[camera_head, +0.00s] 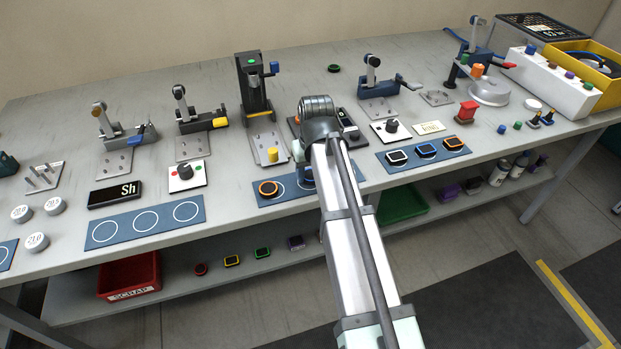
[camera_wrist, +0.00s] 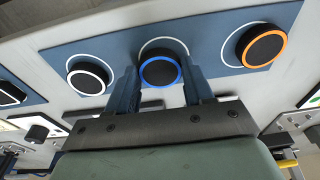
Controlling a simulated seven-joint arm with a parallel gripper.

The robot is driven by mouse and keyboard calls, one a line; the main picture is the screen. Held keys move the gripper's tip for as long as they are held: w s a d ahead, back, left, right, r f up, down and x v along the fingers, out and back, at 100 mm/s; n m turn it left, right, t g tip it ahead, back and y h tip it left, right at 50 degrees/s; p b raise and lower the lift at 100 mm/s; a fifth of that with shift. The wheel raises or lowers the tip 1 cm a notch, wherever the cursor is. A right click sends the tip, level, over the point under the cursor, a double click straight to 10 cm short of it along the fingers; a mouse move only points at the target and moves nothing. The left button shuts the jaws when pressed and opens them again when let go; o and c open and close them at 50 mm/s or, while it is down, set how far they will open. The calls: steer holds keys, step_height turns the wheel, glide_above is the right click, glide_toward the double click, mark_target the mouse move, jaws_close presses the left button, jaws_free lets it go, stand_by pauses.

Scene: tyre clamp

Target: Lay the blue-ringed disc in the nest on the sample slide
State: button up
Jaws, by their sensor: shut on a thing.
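The blue-ringed disc (camera_wrist: 160,72) is black with a bright blue rim. In the wrist view it sits between the two fingers of my gripper (camera_wrist: 161,84), which is shut on it. It is over a white circle on the blue mat (camera_wrist: 205,38); I cannot tell whether it is lifted. In the head view my arm mostly covers the disc, with part showing at its left edge (camera_head: 307,183). A tall black station (camera_head: 254,88) with a green light and blue knob stands behind the mat. I cannot make out which fixture is the sample slide; its nest is not clearly visible.
On the same mat lie an orange-ringed disc (camera_wrist: 263,46) and a white-ringed disc (camera_wrist: 88,78), one each side. A yellow post on a plate (camera_head: 270,152) stands behind the mat. Another mat with square discs (camera_head: 425,150) lies right. An empty circled mat (camera_head: 145,222) lies left.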

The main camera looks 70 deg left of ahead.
steer(key=shift+r, duration=2.7)
steer(key=shift+s, duration=0.3)
steer(key=s+a+r+n, duration=0.1)
steer(key=s+a, duration=0.1)
steer(key=a, duration=0.4)
steer(key=s+a+r, duration=0.2)
steer(key=a, duration=0.3)
step_height(320, 180, up, 2)
steer(key=n+g+h, duration=0.2)
steer(key=n, duration=1.5)
glide_above(267, 141)
steer(key=shift+w+f, duration=0.15)
steer(key=shift+f, duration=2.35)
steer(key=shift+w+f, duration=0.1)
steer(key=shift+f, duration=2.35)
steer(key=shift+f, duration=0.15)
